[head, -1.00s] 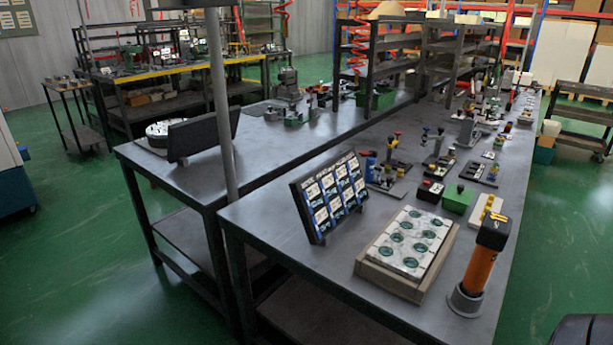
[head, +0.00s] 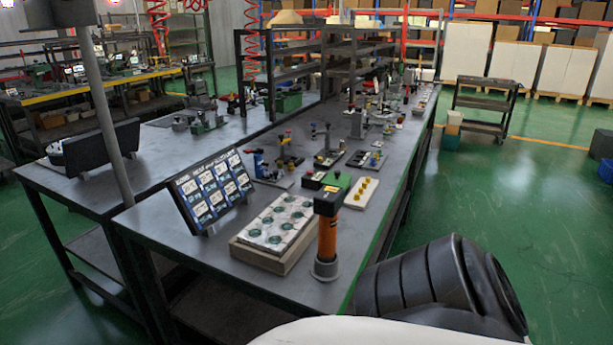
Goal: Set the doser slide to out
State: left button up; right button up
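I cannot make out the doser or its slide for certain. Neither of my grippers shows. A black, rounded link at the lower right looks like part of my own arm, beside the bench's right edge.
A tilted display board (head: 212,188), a white plate with green-ringed holes on a wooden block (head: 275,228) and an orange cylinder with a black top (head: 327,240) stand at the near end. Green floor right of the bench is open toward a dark cart (head: 485,105).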

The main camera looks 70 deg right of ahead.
aim_at(273, 178)
jog(key=k, duration=0.1)
jog(key=z, duration=1.2)
